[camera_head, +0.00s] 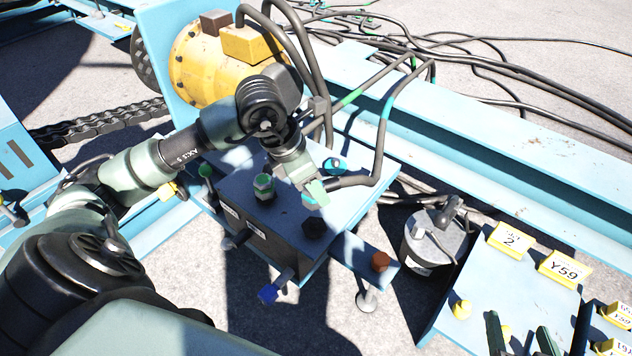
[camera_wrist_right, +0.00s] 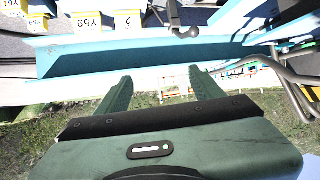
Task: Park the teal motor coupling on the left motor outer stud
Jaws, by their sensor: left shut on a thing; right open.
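My left gripper (camera_head: 314,191) is shut on the teal motor coupling (camera_head: 308,201), the end of a black cable with a teal band (camera_head: 386,108). It holds the coupling over the top of the dark terminal box (camera_head: 290,244), near its right edge. The fingers partly hide the coupling, and I cannot tell whether it touches a stud. A teal-topped stud (camera_head: 335,164) stands just behind, a green-topped stud (camera_head: 264,187) to the left, and a black hex stud (camera_head: 314,226) in front. My right gripper (camera_wrist_right: 160,90) is open and empty in the right wrist view.
A yellow motor (camera_head: 202,68) stands behind the box. An orange cap (camera_head: 380,262) and a blue cap (camera_head: 267,294) sit on arms around the box. A grey bucket (camera_head: 432,246) and a tray with yellow labels (camera_head: 564,269) are at right. Loose cables lie behind.

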